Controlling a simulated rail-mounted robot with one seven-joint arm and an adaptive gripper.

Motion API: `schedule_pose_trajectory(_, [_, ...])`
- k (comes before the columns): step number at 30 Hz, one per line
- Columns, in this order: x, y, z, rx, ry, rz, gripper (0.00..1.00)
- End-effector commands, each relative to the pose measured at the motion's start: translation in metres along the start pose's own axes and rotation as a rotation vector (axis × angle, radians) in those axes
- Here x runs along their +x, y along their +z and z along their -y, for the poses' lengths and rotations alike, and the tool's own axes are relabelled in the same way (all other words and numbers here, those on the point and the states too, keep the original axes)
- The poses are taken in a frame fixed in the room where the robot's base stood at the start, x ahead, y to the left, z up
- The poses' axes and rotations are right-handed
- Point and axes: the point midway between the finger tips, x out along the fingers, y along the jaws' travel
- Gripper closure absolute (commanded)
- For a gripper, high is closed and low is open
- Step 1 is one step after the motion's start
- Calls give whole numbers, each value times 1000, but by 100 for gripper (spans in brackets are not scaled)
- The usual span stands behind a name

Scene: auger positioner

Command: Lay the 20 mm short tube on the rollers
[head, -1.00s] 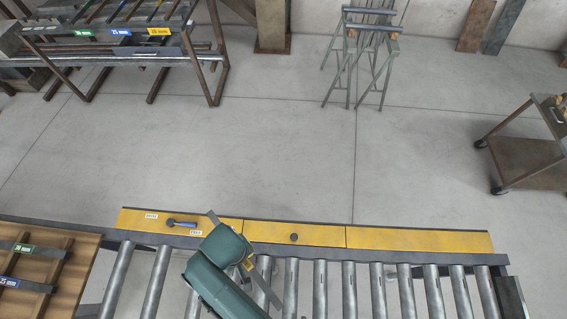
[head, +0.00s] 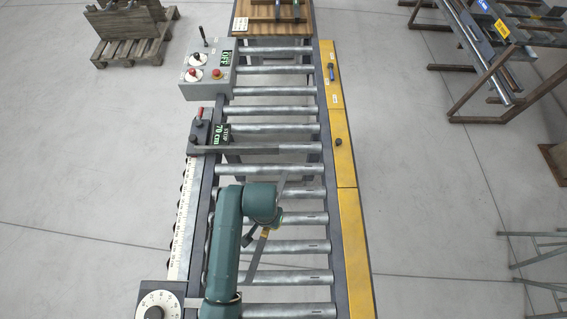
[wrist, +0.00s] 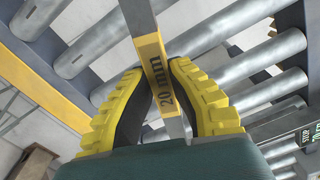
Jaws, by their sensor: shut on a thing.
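The 20 mm short tube is a thin grey straight bar with a yellow "20 mm" label (wrist: 167,75). It also shows in the head view (head: 252,266), slanting across the line of the rollers. My gripper (wrist: 158,78) has its yellow-and-black fingers shut on the tube at the label. In the head view my gripper (head: 267,229) is partly hidden under my green arm. The rollers (head: 292,247) are grey cylinders lying side by side below the tube. I cannot tell whether the tube touches them.
A stop arm (head: 262,149) crosses the rollers above the tube, beside a "STOP 70 cm" display (head: 219,134). A control box (head: 207,72) and a dial (head: 158,305) stand left. A yellow rail (head: 344,150) edges the right. A rack (head: 495,50) stands upper right.

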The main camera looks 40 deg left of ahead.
Motion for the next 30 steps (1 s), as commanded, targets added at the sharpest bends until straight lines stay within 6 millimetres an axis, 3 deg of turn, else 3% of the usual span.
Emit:
schedule_pose_trajectory(1, [7,5,33,-80,-1,-5,100])
schedule_pose_trajectory(3, [10,17,68,-164,-1,-4,100])
schedule_pose_trajectory(6, [11,33,103,-253,-1,-5,100])
schedule_pose_trajectory(9, [12,44,120,-301,0,-3,100])
schedule_pose_trajectory(17, [14,48,125,-315,0,0,100])
schedule_pose_trajectory(30, [93,48,124,-314,1,1,100])
